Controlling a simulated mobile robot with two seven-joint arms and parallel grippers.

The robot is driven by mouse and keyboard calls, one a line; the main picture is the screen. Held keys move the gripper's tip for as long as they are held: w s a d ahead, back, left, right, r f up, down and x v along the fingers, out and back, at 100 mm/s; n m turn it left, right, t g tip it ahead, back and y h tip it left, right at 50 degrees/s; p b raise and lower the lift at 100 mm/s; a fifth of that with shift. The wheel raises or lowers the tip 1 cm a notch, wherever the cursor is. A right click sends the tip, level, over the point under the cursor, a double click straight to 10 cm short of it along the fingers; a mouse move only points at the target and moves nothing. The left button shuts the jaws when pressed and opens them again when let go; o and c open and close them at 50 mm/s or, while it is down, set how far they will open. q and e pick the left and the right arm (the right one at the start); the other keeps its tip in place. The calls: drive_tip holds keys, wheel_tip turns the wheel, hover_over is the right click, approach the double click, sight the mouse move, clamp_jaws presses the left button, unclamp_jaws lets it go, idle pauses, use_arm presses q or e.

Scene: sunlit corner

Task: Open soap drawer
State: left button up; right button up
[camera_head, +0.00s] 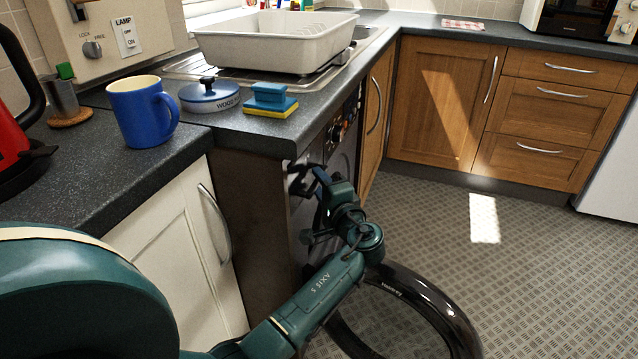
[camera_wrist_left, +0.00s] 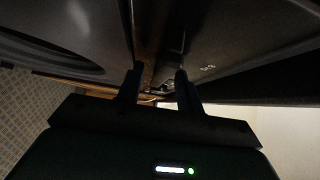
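The washing machine (camera_head: 345,152) stands under the counter, its dark front facing right, with knobs along the top. The soap drawer is at the near end of that panel, mostly hidden by my left gripper (camera_head: 306,182), so I cannot tell how far out it is. In the left wrist view, the two fingers of my left gripper (camera_wrist_left: 160,88) are apart, close to the dark machine front, with a gap between them. I see nothing clearly clamped there; the picture is very dark. My right gripper is not in view.
The machine's round door (camera_head: 432,300) stands open beneath my left forearm. A white cupboard (camera_head: 178,262) with a curved handle is at the left. A blue mug (camera_head: 140,112), a blue-lidded dish (camera_head: 209,96) and sponges (camera_head: 270,101) sit on the counter. Floor at right is clear.

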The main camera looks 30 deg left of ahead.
use_arm(q)
clamp_jaws()
idle(0.3)
idle(0.3)
